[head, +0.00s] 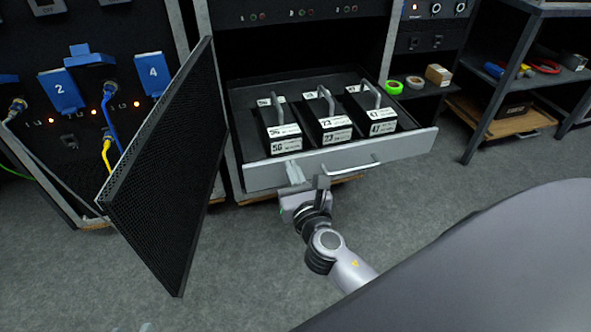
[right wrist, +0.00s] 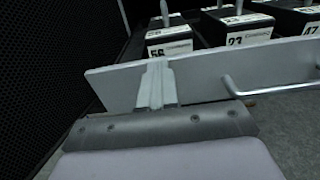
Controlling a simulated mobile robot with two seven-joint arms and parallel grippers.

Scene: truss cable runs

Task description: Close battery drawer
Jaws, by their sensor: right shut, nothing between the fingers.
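The battery drawer (head: 262,178) is pulled out of the cabinet. Three black batteries (head: 326,118) with carry handles, labelled 56, 23 and 47, stand inside. My right gripper (head: 294,170) is shut and empty at the front panel, left of the handle. In the right wrist view its fingers (right wrist: 157,82) point at the panel (right wrist: 110,85) and overlap its upper edge; I cannot tell whether they touch. The handle (right wrist: 270,88) lies to their right. My left gripper is not in view.
A black mesh door (head: 170,170) stands open just left of the drawer. A panel with blue connectors (head: 61,90) and cables is further left. Shelves (head: 500,90) with tape rolls and boxes stand at right. Grey floor lies clear in front.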

